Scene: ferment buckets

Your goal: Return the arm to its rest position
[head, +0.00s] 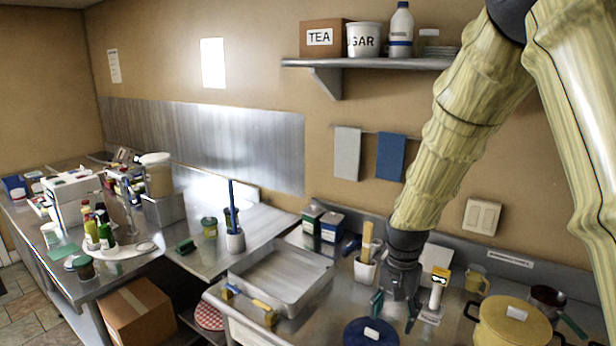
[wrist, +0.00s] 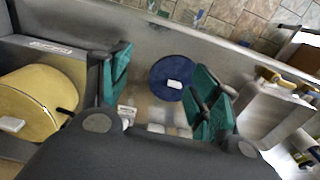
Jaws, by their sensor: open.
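My arm comes down from the top right in the head view. My gripper (head: 402,308) points down over the right-hand counter, just above and beside a round dark blue lid (head: 371,333) with a white label. In the wrist view the two green-padded fingers of my gripper (wrist: 160,100) stand apart, with nothing held between them. The blue lid (wrist: 172,76) shows between and beyond the fingers. Where the fingertips end relative to the counter is hard to tell.
A yellow lidded bucket (head: 512,318) stands right of my gripper. A steel tray (head: 283,275) lies left. A white holder with wooden tools (head: 366,268) and a yellow-topped device (head: 437,290) stand close by. A shelf (head: 370,63) hangs above, towels (head: 391,157) below it.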

